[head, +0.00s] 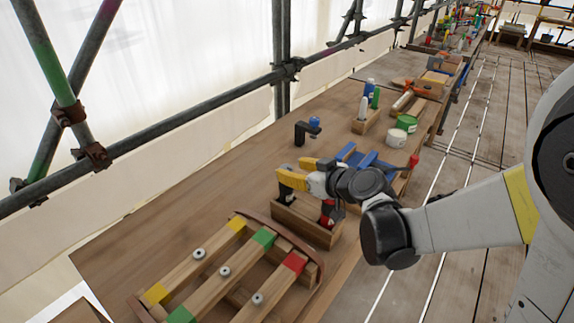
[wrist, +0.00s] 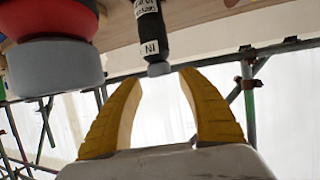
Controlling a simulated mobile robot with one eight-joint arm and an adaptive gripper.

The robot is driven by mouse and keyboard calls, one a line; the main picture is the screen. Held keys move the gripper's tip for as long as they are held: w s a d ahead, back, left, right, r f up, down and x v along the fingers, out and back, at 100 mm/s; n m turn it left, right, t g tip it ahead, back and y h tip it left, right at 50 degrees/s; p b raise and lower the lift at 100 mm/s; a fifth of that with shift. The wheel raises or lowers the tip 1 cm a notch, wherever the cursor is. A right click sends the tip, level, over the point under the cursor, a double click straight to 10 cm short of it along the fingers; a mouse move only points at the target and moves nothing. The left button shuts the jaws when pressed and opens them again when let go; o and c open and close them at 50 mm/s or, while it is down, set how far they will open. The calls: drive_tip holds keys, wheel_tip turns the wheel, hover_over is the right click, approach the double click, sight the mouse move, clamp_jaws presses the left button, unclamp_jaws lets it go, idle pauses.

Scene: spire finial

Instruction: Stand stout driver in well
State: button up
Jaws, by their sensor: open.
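My gripper (head: 291,168) reaches over a wooden box (head: 300,222) on the bench, with its yellow fingers apart. The wrist view looks upside-down, with the bench top at the top. There, a slim black handle (wrist: 151,30) with white labels and a grey end shows between and beyond my open fingertips (wrist: 160,76); I see no grip on it. A thicker red and black handle (wrist: 55,25) with a wide grey cap is at upper left, outside the fingers. A red and black handle (head: 328,212) stands at the box's right end in the head view. The wells are hidden.
A wooden frame with coloured blocks (head: 264,238) and grey bolts lies in front of the box. A black bracket with a blue knob (head: 314,121) stands behind. Blue rails (head: 365,160), a white pot (head: 396,139) and a green tin (head: 406,124) are further right. The bench at left is clear.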

drive_tip(key=s+d+r+m+g+h, duration=0.1)
drive_tip(key=s+d+m+h, duration=0.1)
drive_tip(key=s+d, duration=0.3)
drive_tip(key=s+d+r+m+g+h+p, duration=0.1)
drive_tip(key=s+d+m+h, duration=0.2)
drive_tip(key=s+d, duration=0.3)
drive_tip(key=s+d+r+m+g+h+p, duration=0.1)
drive_tip(key=s+d, duration=0.4)
drive_tip(key=s, duration=0.9)
drive_tip(key=shift+d+r+m+g+h, duration=0.2)
drive_tip(key=shift+r+m+g+h, duration=0.35)
drive_tip(key=shift+h, duration=0.55)
